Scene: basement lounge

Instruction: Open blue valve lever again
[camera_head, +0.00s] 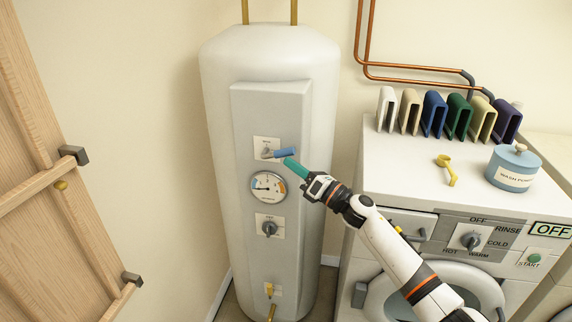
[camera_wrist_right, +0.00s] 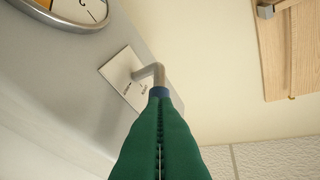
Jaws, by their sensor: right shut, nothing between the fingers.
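The blue valve lever (camera_head: 284,153) is mounted on a small white plate (camera_head: 266,148) on the front of the white tank. Its handle points right, almost level. My right gripper (camera_head: 290,163) is shut and empty, with its green fingertips at the underside of the handle's right end; I cannot tell whether they touch. In the right wrist view, the shut fingertips (camera_wrist_right: 160,98) hide most of the handle. My left gripper is not in view.
A round gauge (camera_head: 268,188) and a grey knob (camera_head: 269,228) sit below the lever on the tank (camera_head: 215,180). A washing machine (camera_head: 400,170) stands to the right, with a yellow spoon-like object (camera_head: 447,168) and a blue jar (camera_head: 512,167) on top. A wooden door (camera_head: 40,130) is at left.

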